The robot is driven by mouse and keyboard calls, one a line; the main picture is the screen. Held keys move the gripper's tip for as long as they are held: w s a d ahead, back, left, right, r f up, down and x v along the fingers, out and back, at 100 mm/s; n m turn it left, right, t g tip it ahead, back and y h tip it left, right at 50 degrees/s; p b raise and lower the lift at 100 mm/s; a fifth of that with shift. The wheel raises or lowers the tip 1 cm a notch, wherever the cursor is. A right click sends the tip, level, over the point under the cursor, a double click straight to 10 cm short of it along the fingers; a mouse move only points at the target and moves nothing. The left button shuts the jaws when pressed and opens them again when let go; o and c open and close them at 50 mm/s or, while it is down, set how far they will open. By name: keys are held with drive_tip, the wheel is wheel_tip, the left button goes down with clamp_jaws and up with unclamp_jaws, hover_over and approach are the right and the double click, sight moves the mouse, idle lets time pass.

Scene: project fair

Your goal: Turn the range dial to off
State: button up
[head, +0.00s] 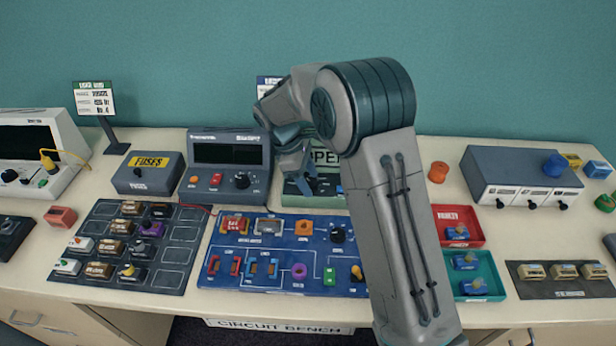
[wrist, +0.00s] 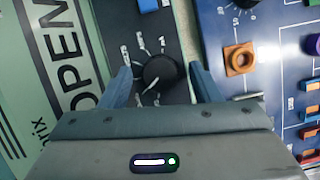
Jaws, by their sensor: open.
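A black round dial (wrist: 160,72) with white tick marks and small labels around it sits on a dark panel (wrist: 120,20) in the wrist view. The labels are too small to read. My gripper (wrist: 160,80) is open, one finger on either side of this dial; contact is not clear. In the head view my gripper (head: 311,178) is low over the green device (head: 291,187) marked "OPEN", which my arm partly hides. A second black dial (head: 242,181) is on the grey meter (head: 228,155) to the left. I cannot tell which one is named range.
The blue circuit board (head: 285,285) lies just in front, with several parts on it. A fuses box (head: 148,172) is left of the meter. Red (head: 457,213) and teal trays (head: 493,262) and a grey-blue box (head: 530,170) stand to the right.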

drive_tip(key=c, duration=1)
drive_tip(key=shift+m, duration=0.4)
drive_tip(key=shift+w+m+g+p, duration=0.1)
drive_tip(key=shift+m+g+p, duration=0.35)
drive_tip(key=shift+m, duration=0.45)
drive_tip(key=shift+w+d+m+g+y, duration=0.1)
drive_tip(key=shift+m+g+y, duration=0.25)
drive_tip(key=shift+m, duration=0.75)
drive_tip(key=shift+m+g+y, duration=0.25)
drive_tip(key=shift+m+g, duration=0.15)
drive_tip(key=shift+m, duration=0.7)
drive_tip(key=o, duration=1)
